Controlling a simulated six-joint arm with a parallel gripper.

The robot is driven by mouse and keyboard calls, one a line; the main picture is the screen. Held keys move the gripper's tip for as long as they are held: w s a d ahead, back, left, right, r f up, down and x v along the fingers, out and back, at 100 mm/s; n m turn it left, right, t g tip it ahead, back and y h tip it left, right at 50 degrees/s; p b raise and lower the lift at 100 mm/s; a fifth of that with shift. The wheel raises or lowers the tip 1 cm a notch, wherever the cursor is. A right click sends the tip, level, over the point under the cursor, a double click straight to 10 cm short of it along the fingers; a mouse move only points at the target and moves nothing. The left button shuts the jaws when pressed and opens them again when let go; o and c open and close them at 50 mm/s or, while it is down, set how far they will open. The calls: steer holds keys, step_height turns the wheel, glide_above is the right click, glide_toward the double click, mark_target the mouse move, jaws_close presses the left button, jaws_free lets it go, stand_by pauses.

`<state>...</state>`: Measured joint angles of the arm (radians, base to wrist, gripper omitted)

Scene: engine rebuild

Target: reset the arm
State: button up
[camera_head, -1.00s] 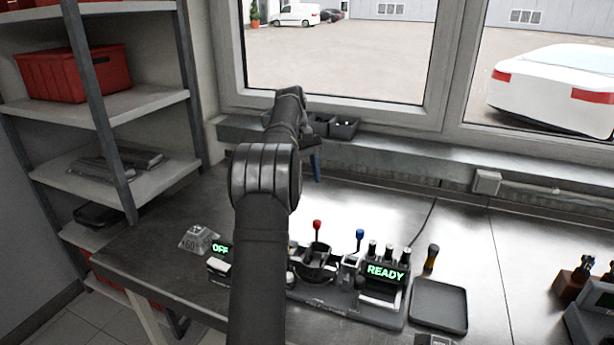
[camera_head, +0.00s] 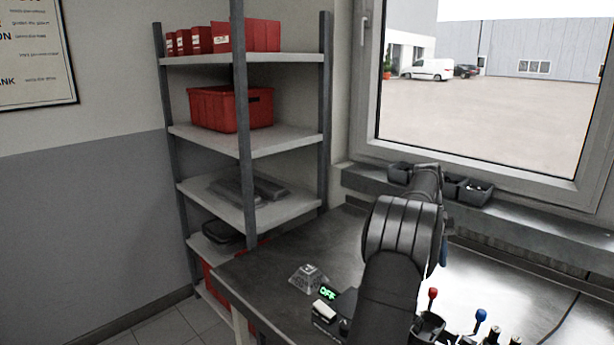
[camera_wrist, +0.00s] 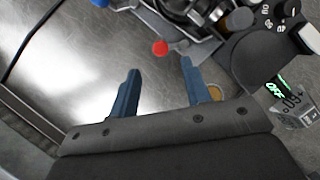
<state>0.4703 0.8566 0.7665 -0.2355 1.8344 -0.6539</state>
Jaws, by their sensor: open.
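My gripper (camera_wrist: 158,88) shows in the wrist view with its two blue fingers apart and nothing between them. It hangs above the metal workbench (camera_wrist: 85,65). A red-knobbed lever (camera_wrist: 160,47) lies just beyond the fingertips in that view. In the head view my arm reaches up and away over the bench, and the gripper is mostly hidden behind it. A bit of blue finger (camera_head: 444,250) shows at the arm's right side.
The control unit with a green OFF display (camera_head: 328,293) and a blue-knobbed lever (camera_head: 481,315) stands on the bench. Small dark bins (camera_head: 474,193) stand on the sill. A shelf rack (camera_head: 285,144) with red boxes stands left.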

mark_target(433, 289)
steer(key=x, duration=0.7)
steer(key=d+v, duration=0.1)
steer(key=v, duration=1.1)
steer(key=x, duration=0.8)
steer(key=a+x, duration=0.1)
steer(key=x, duration=0.3)
steer(key=shift+a+n, duration=0.1)
steer(key=shift+n, duration=0.2)
steer(key=shift+w+a+r+n+t+h, duration=0.2)
steer(key=shift+w+a+n+t+h, duration=0.5)
steer(key=shift+n, duration=1.9)
steer(key=shift+w+a+r+n+t+h, duration=0.3)
steer(key=shift+a+n+t+h, duration=0.5)
steer(key=shift+n, duration=1.8)
steer(key=shift+w+a+r+n+t+h, duration=0.15)
steer(key=shift+w+a+n+t+h, duration=0.6)
steer(key=shift+n, duration=1.85)
